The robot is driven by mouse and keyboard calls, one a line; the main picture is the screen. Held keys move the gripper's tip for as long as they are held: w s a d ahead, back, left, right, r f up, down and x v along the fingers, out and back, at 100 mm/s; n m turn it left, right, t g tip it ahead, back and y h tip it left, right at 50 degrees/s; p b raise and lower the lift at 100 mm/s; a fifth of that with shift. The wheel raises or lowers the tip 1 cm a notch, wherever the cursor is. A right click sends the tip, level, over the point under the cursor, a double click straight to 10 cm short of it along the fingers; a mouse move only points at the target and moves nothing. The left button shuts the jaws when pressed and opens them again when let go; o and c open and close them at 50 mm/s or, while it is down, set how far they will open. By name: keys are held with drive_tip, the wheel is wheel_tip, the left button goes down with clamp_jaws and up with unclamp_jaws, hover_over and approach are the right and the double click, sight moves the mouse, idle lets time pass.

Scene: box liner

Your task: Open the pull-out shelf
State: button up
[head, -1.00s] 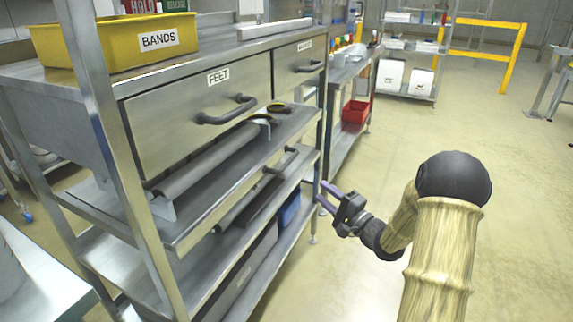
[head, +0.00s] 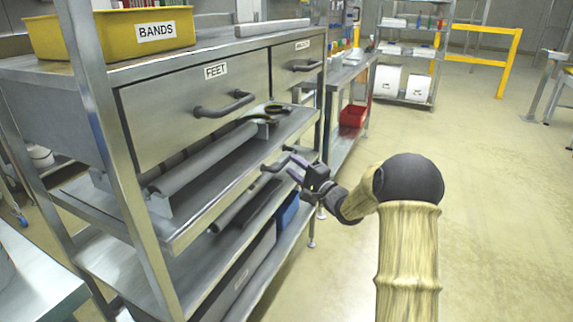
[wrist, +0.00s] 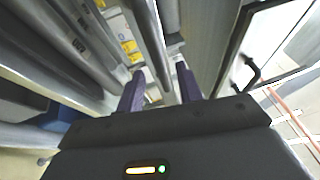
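The pull-out shelf (head: 215,200) is a steel shelf below the drawers in the head view, and it carries a long roller (head: 205,160). A dark bar handle (head: 277,163) is at the right part of its front edge. My gripper (head: 293,167) is open, its purple fingertips right beside the handle's right end. In the wrist view the two fingers (wrist: 159,85) stand apart, with a grey bar (wrist: 150,40) showing between and beyond them. I cannot tell whether the fingers touch the handle.
Above are the FEET drawer (head: 195,110) and another drawer (head: 298,62), both shut with handles. A yellow BANDS bin (head: 100,40) sits on top. A blue bin (head: 288,210) is on the lower shelf. A red bin (head: 353,113) stands behind.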

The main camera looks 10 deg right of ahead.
sight(287, 161)
drive_tip(key=x, duration=0.4)
drive_tip(key=shift+w+b, duration=0.1)
drive_tip(key=shift+b, duration=0.25)
clamp_jaws()
